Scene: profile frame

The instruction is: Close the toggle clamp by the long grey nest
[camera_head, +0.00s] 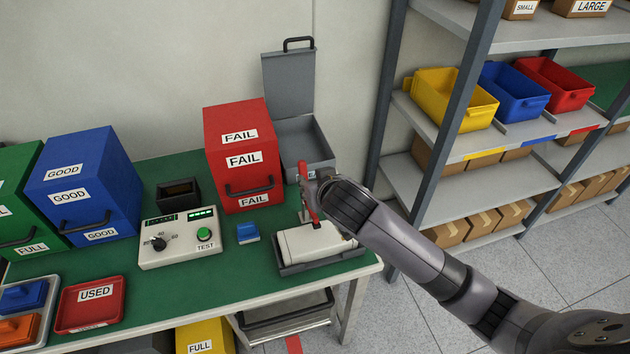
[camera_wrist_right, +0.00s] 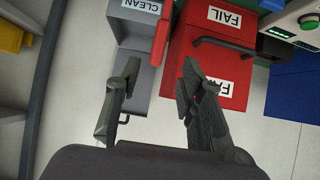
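The long grey nest (camera_head: 285,268) is a dark grey tray at the front right of the green bench, with a whitish block (camera_head: 305,240) lying in it. The toggle clamp's red lever (camera_head: 309,205) stands roughly upright at the back of the nest; my right gripper partly covers it. My right gripper (camera_head: 318,188) is close beside the lever. In the right wrist view its two fingers (camera_wrist_right: 156,84) are apart and empty, and the red lever (camera_wrist_right: 162,35) shows beyond the gap between the fingertips. The clamp's base and arm are mostly hidden. My left gripper is not in view.
A red FAIL box (camera_head: 225,185) and an open-lidded grey bin (camera_head: 325,155) stand behind the nest. A TEST box (camera_head: 180,250) and a small blue block (camera_head: 248,236) are to the left. A shelf rack (camera_head: 390,100) stands to the right.

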